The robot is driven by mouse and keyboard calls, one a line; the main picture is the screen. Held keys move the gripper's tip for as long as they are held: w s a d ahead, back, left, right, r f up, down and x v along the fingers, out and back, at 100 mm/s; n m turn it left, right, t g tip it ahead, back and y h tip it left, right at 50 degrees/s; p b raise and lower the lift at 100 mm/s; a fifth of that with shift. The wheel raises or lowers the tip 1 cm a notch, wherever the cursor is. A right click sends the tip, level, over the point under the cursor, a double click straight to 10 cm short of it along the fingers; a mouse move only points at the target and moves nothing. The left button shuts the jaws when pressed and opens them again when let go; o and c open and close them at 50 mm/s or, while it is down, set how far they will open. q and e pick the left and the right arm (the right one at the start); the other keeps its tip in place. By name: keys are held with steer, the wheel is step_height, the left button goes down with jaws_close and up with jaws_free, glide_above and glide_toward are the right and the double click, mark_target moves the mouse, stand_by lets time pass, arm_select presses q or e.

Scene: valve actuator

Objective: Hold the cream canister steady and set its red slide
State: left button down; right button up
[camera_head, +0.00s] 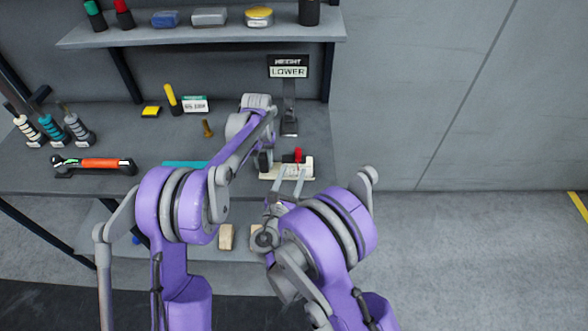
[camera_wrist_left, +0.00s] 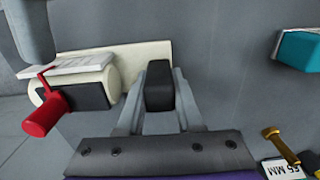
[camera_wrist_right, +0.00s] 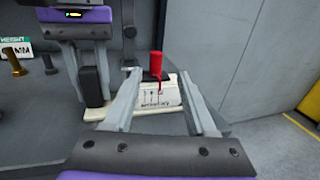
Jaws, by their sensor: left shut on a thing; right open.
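The cream canister (camera_head: 268,175) lies on the bench near its right end. A red slide knob (camera_head: 298,155) stands up from it; it also shows in the left wrist view (camera_wrist_left: 45,115) and the right wrist view (camera_wrist_right: 156,66). My left gripper (camera_head: 265,162) is shut on the black block (camera_wrist_left: 160,86) at the left end of the canister. My right gripper (camera_wrist_right: 160,88) is open, its two fingers reaching toward the canister on either side of the red knob. A printed label (camera_wrist_right: 158,95) faces my right gripper; its small text is unreadable.
A sign (camera_head: 288,67) reading "HEIGHT LOWER" stands behind the canister. A brass bolt (camera_head: 207,128) and a teal block (camera_head: 184,164) are to the left. A shelf (camera_head: 200,36) hangs above.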

arm_select(q)
steer(key=shift+a+f, duration=0.1)
steer(key=shift+f, duration=0.05)
arm_select(e)
steer(key=shift+f, duration=0.1)
arm_select(q)
steer(key=shift+c, duration=2.4)
jaws_free()
steer(key=shift+w, duration=0.1)
arm_select(e)
steer(key=shift+w+a, duration=0.15)
